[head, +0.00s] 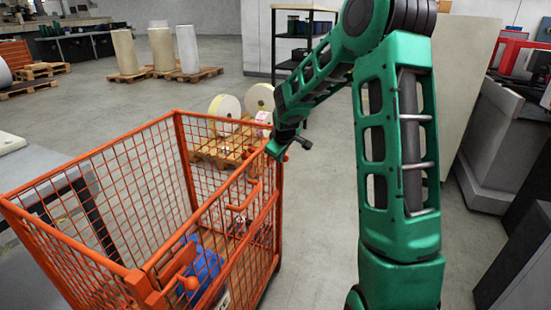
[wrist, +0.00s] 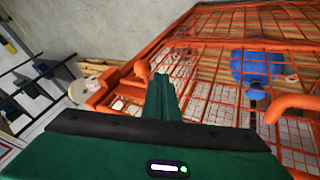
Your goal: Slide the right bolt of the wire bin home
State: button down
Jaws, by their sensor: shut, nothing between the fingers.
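The orange wire bin (head: 95,160) stands at the left in the head view, and its mesh fills the right of the wrist view (wrist: 222,75). My gripper (head: 272,152) is at the bin's far right corner post, near the top rail. In the wrist view its green fingers (wrist: 161,80) are together and empty. An orange rounded knob (wrist: 141,68), seemingly the right bolt's, shows just left of the fingertips; I cannot tell whether they touch. In the head view, an orange ball-ended bolt (head: 190,283) is on the bin's near side. How far the right bolt is slid is unclear.
A blue object (head: 203,266) lies inside the bin, also in the wrist view (wrist: 257,67). Rolls on a pallet (head: 222,152) stand behind the bin. A grey table (head: 40,172) is at the left and grey machinery (head: 487,140) at the right. The floor beyond is open.

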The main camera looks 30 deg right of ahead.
jog(key=shift+w+d+f, duration=0.15)
jog(key=shift+w+d, duration=0.15)
jog(key=shift+d, duration=0.25)
jog(key=w+d, duration=0.2)
jog(key=d, duration=0.1)
jog(key=shift+w+d, duration=0.25)
jog(key=shift+w, duration=0.1)
jog(key=shift+w+d, duration=0.2)
jog(key=shift+d, duration=0.1)
jog(key=s+a+r, duration=0.6)
jog(key=s+r, duration=0.1)
jog(key=r, duration=0.2)
dwell(0.5)
